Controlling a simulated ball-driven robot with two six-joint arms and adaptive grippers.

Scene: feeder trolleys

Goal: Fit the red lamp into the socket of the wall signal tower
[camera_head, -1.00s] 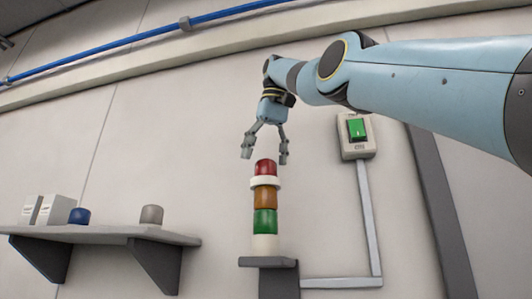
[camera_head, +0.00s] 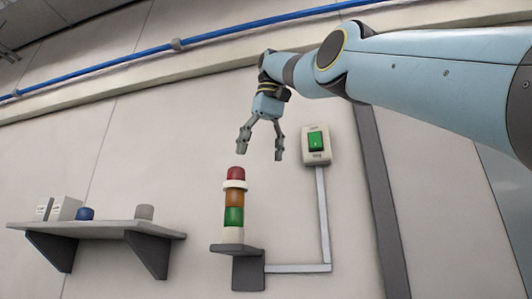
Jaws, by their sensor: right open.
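The red lamp (camera_head: 236,173) sits upright at the top of the wall signal tower (camera_head: 234,217), above a white ring and the amber and green segments. The tower stands on a small grey wall bracket. My right gripper (camera_head: 260,155) is open and empty, pointing down, above and a little to the right of the red lamp. Its fingers appear apart from the lamp. The socket is hidden under the lamp, and I cannot tell how deep the lamp sits in it. My left gripper is not in view.
A grey wall shelf (camera_head: 100,230) at the left carries white boxes (camera_head: 64,208), a blue lamp (camera_head: 85,213) and a grey lamp (camera_head: 145,212). A switch box (camera_head: 317,157) with a green switch is on the wall right of the gripper. A conduit runs below it.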

